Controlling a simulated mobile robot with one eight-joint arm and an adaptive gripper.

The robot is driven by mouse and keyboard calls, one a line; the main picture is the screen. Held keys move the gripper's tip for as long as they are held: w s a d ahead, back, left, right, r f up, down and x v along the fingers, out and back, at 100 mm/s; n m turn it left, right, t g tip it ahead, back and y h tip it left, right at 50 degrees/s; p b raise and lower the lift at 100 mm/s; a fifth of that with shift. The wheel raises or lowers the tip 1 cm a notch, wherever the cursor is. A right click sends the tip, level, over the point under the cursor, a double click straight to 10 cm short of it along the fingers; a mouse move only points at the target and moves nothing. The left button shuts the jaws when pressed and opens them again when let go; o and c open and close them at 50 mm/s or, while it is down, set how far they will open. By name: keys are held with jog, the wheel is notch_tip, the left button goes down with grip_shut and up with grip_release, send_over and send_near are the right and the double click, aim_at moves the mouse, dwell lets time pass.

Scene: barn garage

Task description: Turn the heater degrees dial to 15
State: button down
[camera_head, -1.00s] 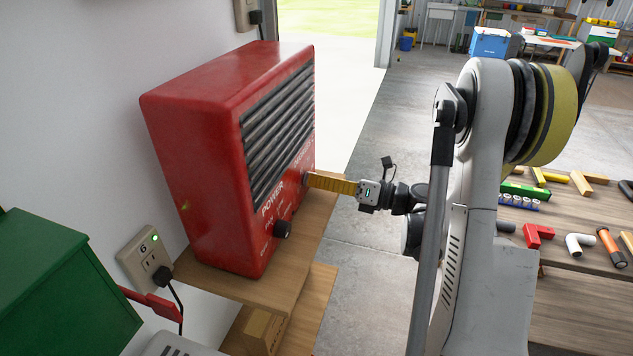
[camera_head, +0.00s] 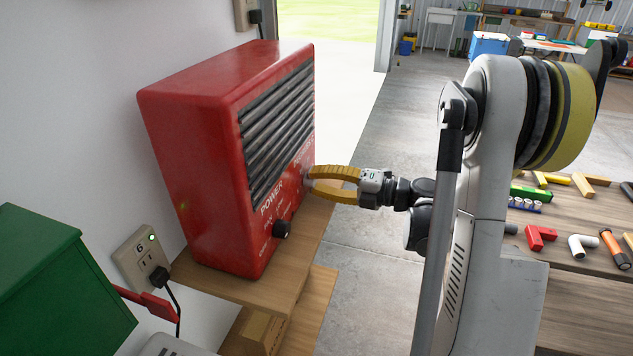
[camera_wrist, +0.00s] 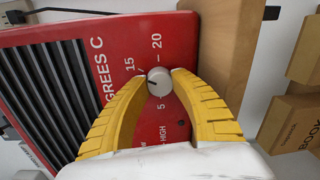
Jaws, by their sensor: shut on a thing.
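The red heater (camera_head: 195,160) stands on a wooden shelf, its slatted front facing right. The degrees dial (camera_wrist: 158,80) is a small round grey knob on its front, among the printed numbers 5, 15 and 20. A short dark mark shows on its face, but I cannot tell exactly which number it points at. My gripper (camera_wrist: 160,74) has its yellow fingers bowed around the dial, with the tips at its opposite sides. In the head view, my gripper (camera_head: 310,176) reaches the heater's far front side, and the fingers hide the dial there.
The black power knob (camera_head: 282,229) sits nearer on the same front. The wooden shelf (camera_head: 245,288) is below the heater. A green box (camera_head: 60,285) and a wall outlet (camera_head: 140,258) are at left. A workbench with pipe pieces (camera_head: 580,245) is at right.

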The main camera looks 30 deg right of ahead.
jog(key=shift+m, duration=0.4)
jog(key=c, duration=1)
grip_release()
jog(key=v, duration=1.2)
jog(key=shift+d, duration=0.1)
jog(key=shift+w+r, duration=0.1)
